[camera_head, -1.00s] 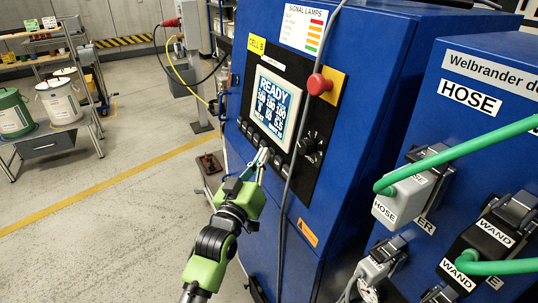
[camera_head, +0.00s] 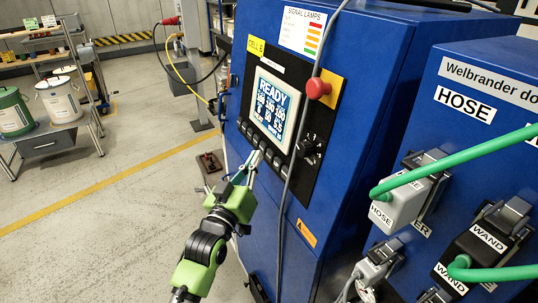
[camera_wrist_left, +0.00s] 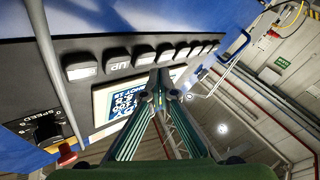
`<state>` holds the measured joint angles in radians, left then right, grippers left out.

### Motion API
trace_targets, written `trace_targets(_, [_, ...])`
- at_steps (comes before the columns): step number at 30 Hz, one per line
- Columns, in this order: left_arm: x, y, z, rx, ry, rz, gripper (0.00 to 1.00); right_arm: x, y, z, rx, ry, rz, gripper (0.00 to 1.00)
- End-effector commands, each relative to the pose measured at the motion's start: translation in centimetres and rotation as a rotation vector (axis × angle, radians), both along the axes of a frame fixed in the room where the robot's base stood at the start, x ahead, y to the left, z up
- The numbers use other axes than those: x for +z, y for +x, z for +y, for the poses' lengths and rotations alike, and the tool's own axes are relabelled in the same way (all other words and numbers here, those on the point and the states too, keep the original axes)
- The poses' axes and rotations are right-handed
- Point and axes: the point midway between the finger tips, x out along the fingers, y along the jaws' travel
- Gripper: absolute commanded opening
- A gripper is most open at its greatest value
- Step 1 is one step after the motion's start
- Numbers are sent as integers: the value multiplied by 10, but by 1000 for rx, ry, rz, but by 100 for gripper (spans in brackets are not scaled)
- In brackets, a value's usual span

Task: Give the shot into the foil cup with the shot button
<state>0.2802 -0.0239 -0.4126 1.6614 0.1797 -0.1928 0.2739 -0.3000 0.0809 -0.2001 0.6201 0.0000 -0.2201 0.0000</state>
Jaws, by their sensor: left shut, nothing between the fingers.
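A blue cabinet carries a black control panel with a lit screen (camera_head: 271,104) that reads READY above several numbers. A row of push buttons (camera_head: 273,158) runs below the screen; it also shows in the left wrist view, where one button (camera_wrist_left: 118,61) reads UP. I cannot tell which button is the shot button. My left gripper (camera_head: 254,155) is shut and empty, its tips at the button row. In the left wrist view the closed tips (camera_wrist_left: 159,82) are close to a middle button (camera_wrist_left: 145,54); I cannot tell whether they touch. The foil cup and my right gripper are not in view.
A red stop knob (camera_head: 318,87) and a black rotary knob (camera_head: 310,147) sit right of the screen. A grey cable (camera_head: 293,165) hangs across the panel. A second blue cabinet with a green hose (camera_head: 455,158) stands at right.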

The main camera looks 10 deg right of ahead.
Motion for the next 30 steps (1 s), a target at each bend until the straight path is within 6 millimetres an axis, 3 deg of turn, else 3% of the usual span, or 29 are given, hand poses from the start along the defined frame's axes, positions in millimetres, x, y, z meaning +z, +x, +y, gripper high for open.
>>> trace_targets(13, [9,-16,38,0,1,0,0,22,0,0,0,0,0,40])
trace_targets(30, [9,-17,40,0,0,0,0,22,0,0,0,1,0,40])
